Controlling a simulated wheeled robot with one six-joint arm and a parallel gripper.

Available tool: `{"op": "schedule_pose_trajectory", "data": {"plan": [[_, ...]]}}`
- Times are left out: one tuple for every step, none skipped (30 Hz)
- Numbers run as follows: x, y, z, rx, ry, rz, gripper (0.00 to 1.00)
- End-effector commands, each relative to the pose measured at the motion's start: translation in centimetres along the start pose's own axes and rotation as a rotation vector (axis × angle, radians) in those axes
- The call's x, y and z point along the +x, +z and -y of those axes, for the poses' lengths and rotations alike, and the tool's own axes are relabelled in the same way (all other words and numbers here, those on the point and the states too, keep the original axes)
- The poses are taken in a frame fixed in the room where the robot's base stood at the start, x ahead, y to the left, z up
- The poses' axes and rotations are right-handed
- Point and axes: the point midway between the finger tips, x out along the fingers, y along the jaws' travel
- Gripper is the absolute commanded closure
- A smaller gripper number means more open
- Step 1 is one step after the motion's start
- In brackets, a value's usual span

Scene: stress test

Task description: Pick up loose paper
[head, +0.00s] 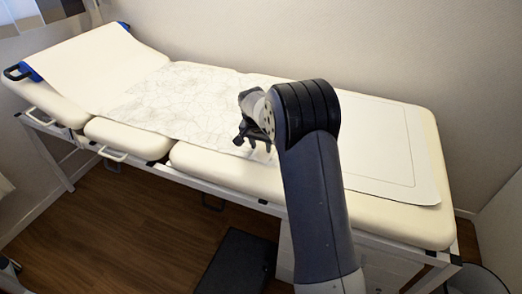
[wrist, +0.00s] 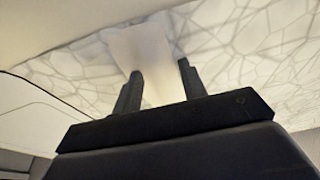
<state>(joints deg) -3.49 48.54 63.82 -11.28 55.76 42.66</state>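A paper sheet (head: 185,98) with a grey crackle pattern lies across the middle of a cream padded examination table (head: 265,183). The same pattern fills much of the wrist view (wrist: 235,45). My gripper (head: 243,139) is at the sheet's right part in the head view, partly hidden by my own wrist. In the wrist view my gripper's two dark fingers (wrist: 160,85) stand apart. A plain whitish patch (wrist: 143,60) shows between them; I cannot tell whether it is a separate piece of paper or whether the fingers touch it.
A plain white sheet (head: 90,62) covers the raised headrest at left. A pale sheet with an outlined border (head: 385,150) lies on the table's right part. A wall runs close behind.

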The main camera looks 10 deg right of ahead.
Motion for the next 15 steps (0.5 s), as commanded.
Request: {"op": "schedule_pose_trajectory", "data": {"plan": [[-0.04,-0.05,0.02,0.000,-0.001,-0.001,0.60],[-0.08,-0.06,0.02,0.000,-0.001,-0.001,0.60],[-0.09,-0.05,0.02,0.000,-0.001,-0.001,0.60],[-0.10,-0.05,0.02,0.000,-0.001,-0.001,0.60],[-0.10,-0.05,0.02,0.000,-0.001,-0.001,0.61],[-0.10,-0.05,0.02,0.000,-0.001,-0.001,0.64],[-0.10,-0.05,0.02,0.000,-0.001,-0.001,0.67],[-0.11,-0.04,0.02,0.000,-0.001,-0.001,0.69],[-0.11,-0.04,0.03,0.000,-0.001,-0.001,0.72],[-0.12,-0.04,0.03,0.000,-0.001,-0.001,0.75],[-0.12,-0.04,0.03,0.000,-0.001,-0.001,0.77],[-0.12,-0.04,0.03,0.000,-0.001,-0.001,0.80],[-0.12,-0.04,0.03,0.000,-0.001,-0.001,0.83],[-0.12,-0.04,0.03,0.000,-0.001,-0.001,0.85],[-0.13,-0.04,0.03,0.000,-0.001,-0.001,0.89]]}}
